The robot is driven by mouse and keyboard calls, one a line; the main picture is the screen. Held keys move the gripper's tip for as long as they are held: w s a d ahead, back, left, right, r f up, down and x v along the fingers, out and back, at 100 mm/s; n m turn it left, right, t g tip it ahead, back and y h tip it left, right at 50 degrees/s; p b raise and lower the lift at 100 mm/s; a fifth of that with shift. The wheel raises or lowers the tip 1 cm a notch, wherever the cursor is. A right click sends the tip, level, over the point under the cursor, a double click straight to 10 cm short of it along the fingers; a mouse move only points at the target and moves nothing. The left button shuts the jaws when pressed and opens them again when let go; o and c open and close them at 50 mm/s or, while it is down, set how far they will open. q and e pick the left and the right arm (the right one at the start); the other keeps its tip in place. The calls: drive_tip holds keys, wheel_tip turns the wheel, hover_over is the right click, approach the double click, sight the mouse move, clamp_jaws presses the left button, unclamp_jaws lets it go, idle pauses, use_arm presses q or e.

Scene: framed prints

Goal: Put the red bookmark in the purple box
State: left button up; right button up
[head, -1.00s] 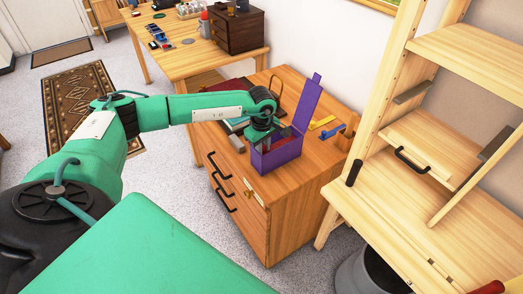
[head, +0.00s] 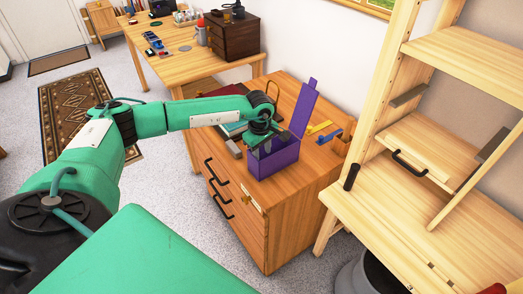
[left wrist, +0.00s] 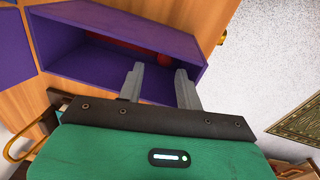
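The purple box (head: 276,164) stands on the wooden drawer cabinet with its lid (head: 305,108) raised. In the left wrist view the purple box (left wrist: 185,45) opens toward my fingers. A dark red strip (left wrist: 122,43), which looks like the red bookmark, lies inside along the far wall, with a rounded red end (left wrist: 164,60). It is in shadow and partly hidden. My left gripper (head: 264,147) is at the mouth of the box. In the left wrist view the left gripper (left wrist: 160,70) has its fingers apart with nothing between them. My right gripper is out of view.
Books (head: 233,128) and a grey block (head: 234,148) lie left of the box on the cabinet (head: 285,215). Yellow (head: 319,127) and blue (head: 329,136) pieces lie to its right. A wooden shelf unit (head: 450,190) stands close on the right.

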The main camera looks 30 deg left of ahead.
use_arm(q)
drive_tip(key=shift+g, duration=0.4)
drive_tip(key=f, duration=0.1)
drive_tip(key=s+f, duration=0.2)
drive_tip(key=shift+s+d+f+p, duration=0.15)
drive_tip(key=shift+d+f+p, duration=0.1)
drive_tip(key=shift+p, duration=0.15)
drive_tip(key=shift+r+p, duration=0.45)
drive_tip(key=r, duration=0.1)
drive_tip(key=w+r+b, duration=0.1)
drive_tip(key=r, duration=0.2)
drive_tip(key=shift+w+a+r+b, duration=0.2)
drive_tip(key=shift+a+b, duration=0.15)
drive_tip(key=shift+a, duration=0.05)
wheel_tip(320, 180, up, 7)
drive_tip(key=shift+s+r, duration=0.15)
drive_tip(key=shift+s, duration=0.05)
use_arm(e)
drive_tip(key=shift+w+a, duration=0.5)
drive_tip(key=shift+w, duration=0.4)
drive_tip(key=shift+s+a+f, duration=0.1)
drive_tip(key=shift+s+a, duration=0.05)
